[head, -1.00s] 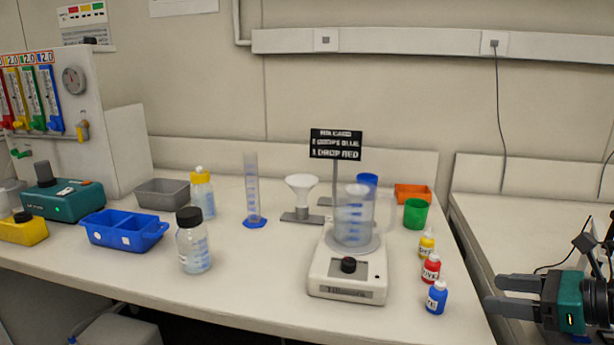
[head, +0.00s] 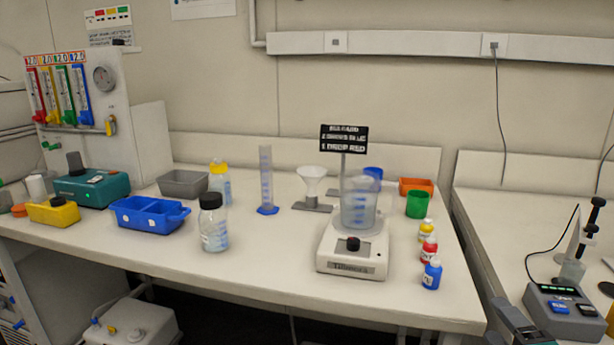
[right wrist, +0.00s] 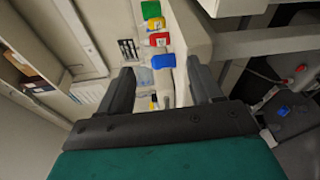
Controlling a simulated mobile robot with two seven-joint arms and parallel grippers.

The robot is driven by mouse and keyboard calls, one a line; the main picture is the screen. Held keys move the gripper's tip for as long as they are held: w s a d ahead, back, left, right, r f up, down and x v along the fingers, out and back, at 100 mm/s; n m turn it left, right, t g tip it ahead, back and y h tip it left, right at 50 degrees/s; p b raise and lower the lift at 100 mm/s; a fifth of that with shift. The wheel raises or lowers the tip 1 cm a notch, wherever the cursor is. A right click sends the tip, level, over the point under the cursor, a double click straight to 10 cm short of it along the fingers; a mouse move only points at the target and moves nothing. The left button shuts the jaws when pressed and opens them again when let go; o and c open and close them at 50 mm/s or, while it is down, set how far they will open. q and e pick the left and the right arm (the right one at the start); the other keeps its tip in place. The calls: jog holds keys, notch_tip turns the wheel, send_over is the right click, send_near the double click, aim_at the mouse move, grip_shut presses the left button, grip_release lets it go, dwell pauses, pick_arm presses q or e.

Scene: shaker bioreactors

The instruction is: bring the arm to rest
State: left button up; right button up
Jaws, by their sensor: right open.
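My right gripper (head: 514,325) shows only in part at the bottom right edge of the head view, low in front of the right-hand bench. In the right wrist view its two dark fingers (right wrist: 158,70) stand apart with nothing between them. Beyond the fingertips, at a distance, are the blue dropper bottle (right wrist: 163,61), the red one (right wrist: 159,39) and the yellow one (right wrist: 155,23). My left gripper is not in view.
The blue (head: 432,275), red (head: 429,250) and yellow (head: 426,231) bottles stand near the main bench's right edge, beside a scale (head: 352,262) bearing a beaker (head: 358,205). A grey meter (head: 563,310) stands on the right bench. A gap separates the benches.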

jog(key=s+a+f+m+g, duration=0.4)
jog(key=s+m+g, duration=0.15)
jog(key=s, duration=0.25)
jog(key=s+a+f+m+g, duration=0.3)
jog(key=s+f+m+g, duration=0.15)
jog(key=s+m, duration=0.2)
jog(key=s+a+f+m+g, duration=0.4)
jog(key=s+f+m, duration=0.1)
jog(key=s, duration=0.3)
pick_arm(q)
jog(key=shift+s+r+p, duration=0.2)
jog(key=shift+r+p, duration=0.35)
jog(key=shift+p, duration=0.15)
pick_arm(e)
jog(key=w+a+f+n+t+y, duration=0.1)
jog(key=w+a+f+t+y, duration=0.1)
jog(key=w+f+t, duration=0.5)
jog(key=shift+w+a+f+t, duration=0.15)
jog(key=shift+w+a+t, duration=0.15)
jog(key=shift+a, duration=0.1)
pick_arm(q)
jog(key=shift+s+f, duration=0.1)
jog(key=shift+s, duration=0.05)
